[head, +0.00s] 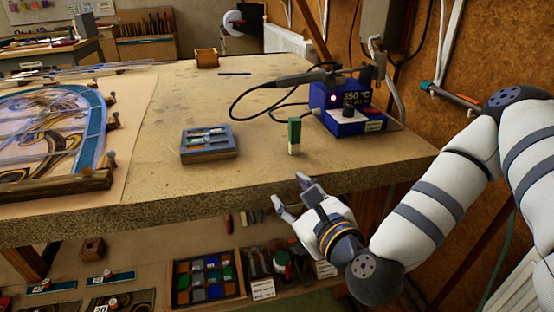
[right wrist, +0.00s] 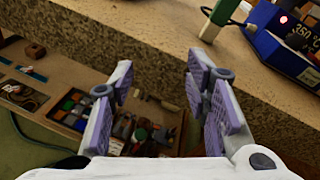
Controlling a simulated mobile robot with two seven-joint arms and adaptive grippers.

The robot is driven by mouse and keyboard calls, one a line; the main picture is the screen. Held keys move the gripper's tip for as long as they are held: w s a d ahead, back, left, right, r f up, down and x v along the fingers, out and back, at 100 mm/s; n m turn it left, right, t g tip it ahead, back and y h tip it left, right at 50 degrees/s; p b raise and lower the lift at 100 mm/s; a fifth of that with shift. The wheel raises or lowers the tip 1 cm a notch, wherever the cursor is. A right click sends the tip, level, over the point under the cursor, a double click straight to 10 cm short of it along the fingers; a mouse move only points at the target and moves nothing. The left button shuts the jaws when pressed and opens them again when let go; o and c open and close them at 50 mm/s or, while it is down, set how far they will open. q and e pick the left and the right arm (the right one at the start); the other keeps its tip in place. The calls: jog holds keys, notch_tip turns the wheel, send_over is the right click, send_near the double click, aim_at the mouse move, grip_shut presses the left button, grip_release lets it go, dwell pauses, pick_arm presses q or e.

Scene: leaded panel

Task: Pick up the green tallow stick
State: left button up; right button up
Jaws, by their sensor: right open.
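The green tallow stick (head: 294,136) stands upright on the workbench near its front edge, green above and pale at the bottom. It also shows at the top of the right wrist view (right wrist: 223,16), where its upper end is cut off. My right gripper (head: 289,192) is open and empty, in front of the bench edge and below the stick, apart from it. In the right wrist view its two fingers (right wrist: 158,90) stand wide apart with the bench edge and lower shelf behind them. My left gripper is not in view.
A blue soldering station (head: 345,122) with an iron and cable stands right of the stick. A grey-blue box (head: 208,153) lies to the left. A leaded panel (head: 50,135) fills the bench's left side. Bins (head: 207,280) sit on the shelf below. The bench around the stick is clear.

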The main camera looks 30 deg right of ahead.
aim_at(296, 135)
jog(key=d+r+m+t+h, duration=0.2)
jog(key=d+r+m+h, duration=0.1)
jog(key=d+r+m, duration=0.15)
jog(key=shift+m+g, duration=0.3)
jog(key=shift+m, duration=0.55)
jog(key=b+x, duration=0.6)
jog(key=x, duration=0.1)
jog(key=shift+w+r, duration=0.2)
jog(key=shift+w, duration=0.15)
jog(key=shift+w+d+r+b, duration=0.1)
jog(key=shift+w+r+b, duration=0.05)
jog(key=shift+r+b, duration=0.2)
jog(key=x, duration=0.5)
jog(key=shift+r, duration=0.2)
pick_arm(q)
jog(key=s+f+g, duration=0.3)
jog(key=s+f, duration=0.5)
pick_arm(e)
grip_shut()
